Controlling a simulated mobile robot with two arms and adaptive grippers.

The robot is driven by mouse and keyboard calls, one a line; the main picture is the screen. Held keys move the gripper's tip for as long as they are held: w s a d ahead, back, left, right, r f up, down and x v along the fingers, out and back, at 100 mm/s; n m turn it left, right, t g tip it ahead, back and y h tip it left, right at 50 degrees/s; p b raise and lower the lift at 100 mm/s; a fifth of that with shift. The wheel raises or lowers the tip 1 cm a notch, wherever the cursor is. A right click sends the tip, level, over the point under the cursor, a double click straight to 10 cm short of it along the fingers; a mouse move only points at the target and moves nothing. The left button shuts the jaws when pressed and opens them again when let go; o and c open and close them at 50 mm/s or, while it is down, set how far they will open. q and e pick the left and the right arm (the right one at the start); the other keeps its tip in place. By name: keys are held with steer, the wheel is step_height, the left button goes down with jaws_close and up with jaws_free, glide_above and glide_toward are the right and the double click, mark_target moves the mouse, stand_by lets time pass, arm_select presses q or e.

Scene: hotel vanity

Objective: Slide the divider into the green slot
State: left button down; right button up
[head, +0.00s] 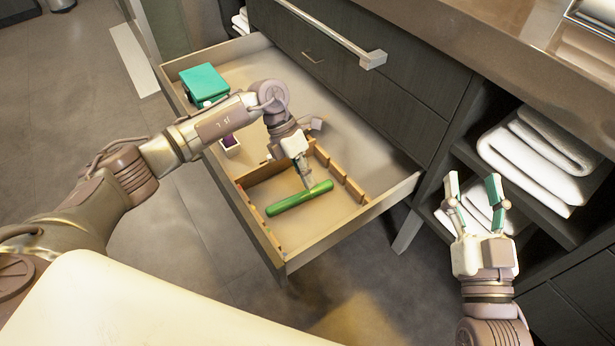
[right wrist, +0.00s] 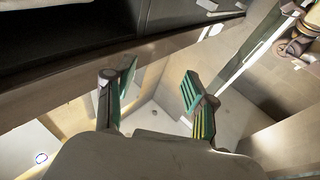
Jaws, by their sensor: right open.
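A long green bar (head: 299,198) lies across the front compartment of the open drawer, between two notched wooden rails. I cannot tell whether it is the divider or marks the green slot. The right-hand notched rail (head: 342,175) and the left-hand rail (head: 262,228) show several notches. My left gripper (head: 307,182) points down at the right part of the bar, its fingertips at or just above it; its grip is too small to tell. My right gripper (head: 473,190) is open and empty, right of the drawer; its spread fingers show in the right wrist view (right wrist: 160,88).
The drawer (head: 340,236) is pulled out from the dark cabinet (head: 400,80). Folded white towels (head: 530,155) fill shelves at right. The drawer's back right floor is clear.

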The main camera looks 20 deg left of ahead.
steer(key=shift+r, duration=0.3)
steer(key=shift+s+a+r+t, duration=0.1)
steer(key=shift+r+t, duration=0.15)
steer(key=shift+t, duration=0.15)
arm_select(q)
steer(key=shift+h+b, duration=0.3)
steer(key=shift+b, duration=0.1)
arm_select(e)
steer(key=shift+s+r+t+y, duration=0.25)
steer(key=shift+r+t, duration=0.05)
steer(key=shift+r, duration=0.2)
steer(key=shift+s+r+t+y, duration=0.2)
steer(key=shift+r+t+y, duration=0.1)
steer(key=shift+r, duration=0.15)
steer(key=shift+s+r+t, duration=0.15)
steer(key=shift+r+t, duration=0.15)
arm_select(q)
steer(key=shift+g, duration=0.3)
arm_select(e)
steer(key=shift+s+r+t, duration=0.25)
steer(key=shift+r+t, duration=0.05)
steer(key=shift+r, duration=0.1)
arm_select(q)
steer(key=shift+h+b, duration=0.3)
steer(key=shift+b, duration=0.05)
arm_select(e)
steer(key=shift+s+r+t+y, duration=0.25)
steer(key=shift+s+r+t, duration=0.1)
steer(key=shift+r+t, duration=0.25)
